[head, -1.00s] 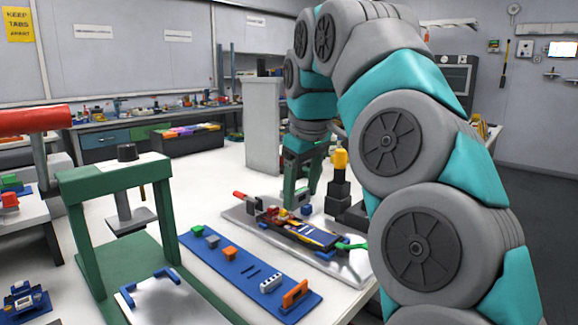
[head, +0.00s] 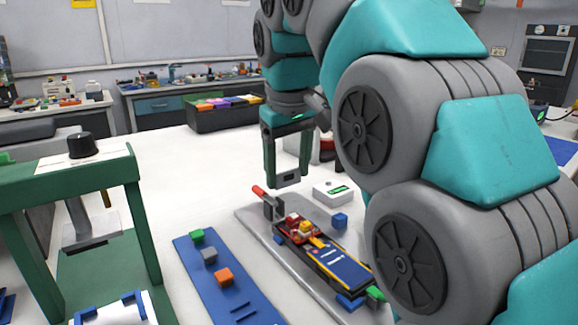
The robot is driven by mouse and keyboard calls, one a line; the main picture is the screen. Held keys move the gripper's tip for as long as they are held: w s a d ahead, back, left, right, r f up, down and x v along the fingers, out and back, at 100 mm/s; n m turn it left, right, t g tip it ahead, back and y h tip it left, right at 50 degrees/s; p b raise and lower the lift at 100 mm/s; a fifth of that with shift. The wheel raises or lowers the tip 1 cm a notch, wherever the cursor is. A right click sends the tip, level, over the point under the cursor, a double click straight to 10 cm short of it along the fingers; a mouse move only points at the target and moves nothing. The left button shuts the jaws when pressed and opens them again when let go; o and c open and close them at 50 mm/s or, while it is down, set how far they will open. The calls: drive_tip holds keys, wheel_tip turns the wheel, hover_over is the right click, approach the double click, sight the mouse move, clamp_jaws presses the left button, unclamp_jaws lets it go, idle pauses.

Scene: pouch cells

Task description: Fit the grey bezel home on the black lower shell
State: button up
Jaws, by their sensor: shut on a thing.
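My gripper (head: 287,170), with two green fingers, points down above the far end of the work plate. It is shut on a small grey piece with a dark window, which looks like the grey bezel (head: 289,180). The bezel hangs between the fingertips, apart from the shell. The black lower shell (head: 306,255) lies on the grey plate (head: 262,237), nearer and to the right of the gripper. It holds red and yellow parts at its far end and a blue pouch cell (head: 343,264) with yellow edges. My arm hides part of the plate's right side.
A red-handled clamp (head: 268,203) stands at the plate's far left corner, close below the gripper. A blue block (head: 340,220) and a white box (head: 333,193) are near the far edge. A blue strip (head: 200,272) with small blocks and a green press frame (head: 128,180) stand left.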

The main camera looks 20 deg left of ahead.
drive_tip(key=shift+f+b, duration=1.7)
drive_tip(key=shift+f, duration=1.2)
drive_tip(key=shift+p, duration=0.45)
drive_tip(key=shift+f+g+b, duration=0.3)
drive_tip(key=shift+f+b, duration=0.2)
drive_tip(key=shift+f, duration=0.55)
drive_tip(key=shift+c, duration=0.2)
drive_tip(key=o, duration=1.4)
drive_tip(key=shift+c, duration=0.2)
drive_tip(key=shift+r, duration=0.15)
drive_tip(key=p+v, duration=0.2)
drive_tip(key=v, duration=0.5)
drive_tip(key=shift+w+d, duration=0.1)
drive_tip(key=shift+d, duration=0.05)
drive_tip(key=shift+r+p, duration=0.35)
